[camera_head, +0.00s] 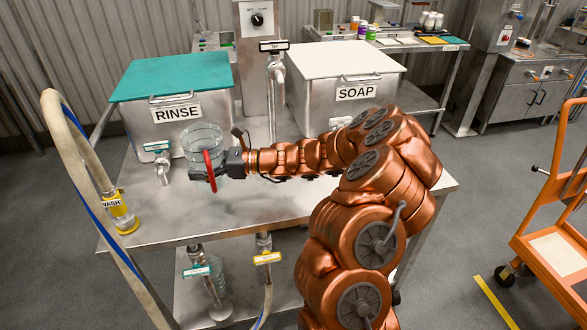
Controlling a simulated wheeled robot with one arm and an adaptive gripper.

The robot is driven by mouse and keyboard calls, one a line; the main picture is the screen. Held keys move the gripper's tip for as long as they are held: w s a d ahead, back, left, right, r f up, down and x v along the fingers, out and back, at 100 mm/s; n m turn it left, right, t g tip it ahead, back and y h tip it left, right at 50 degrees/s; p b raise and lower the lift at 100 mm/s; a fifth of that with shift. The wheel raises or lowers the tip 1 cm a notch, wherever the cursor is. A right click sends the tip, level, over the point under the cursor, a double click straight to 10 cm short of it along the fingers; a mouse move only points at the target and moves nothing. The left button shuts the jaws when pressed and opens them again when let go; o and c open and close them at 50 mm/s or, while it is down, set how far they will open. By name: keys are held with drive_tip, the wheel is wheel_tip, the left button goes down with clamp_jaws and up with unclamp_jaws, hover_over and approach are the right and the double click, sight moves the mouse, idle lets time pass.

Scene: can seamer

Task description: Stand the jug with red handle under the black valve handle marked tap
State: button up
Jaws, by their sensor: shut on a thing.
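The clear jug (202,138) with a red handle (209,172) is in front of the RINSE box, above the steel table top. My gripper (210,172) is shut on its red handle, reaching in from the right. The jug looks upright; I cannot tell whether its base touches the table. The black valve handle marked TAP (274,45) sits on a steel tap (277,75) between the two boxes, to the right of and behind the jug. The jug is not under it.
A RINSE box (165,122) with a green lid and a SOAP box (350,105) stand on the table (200,218). A small teal-handled valve (158,147) is left of the jug. A WASH hose (75,150) arches at left. An orange cart (550,230) is at right.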

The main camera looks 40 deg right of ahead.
drive_tip(key=s+d+m+t+h+b, duration=0.2)
drive_tip(key=s+d+b, duration=0.1)
drive_tip(key=s+d, duration=1.8)
drive_tip(key=shift+w+a+f, duration=0.1)
drive_tip(key=shift+w+f, duration=0.7)
drive_tip(key=shift+w, duration=2.1)
drive_tip(key=shift+w+a+f, duration=0.1)
drive_tip(key=shift+w+f, duration=0.75)
drive_tip(key=shift+w, duration=2.1)
drive_tip(key=shift+w+f, duration=0.8)
drive_tip(key=shift+w, duration=2.1)
drive_tip(key=o, duration=0.9)
drive_tip(key=shift+f, duration=0.15)
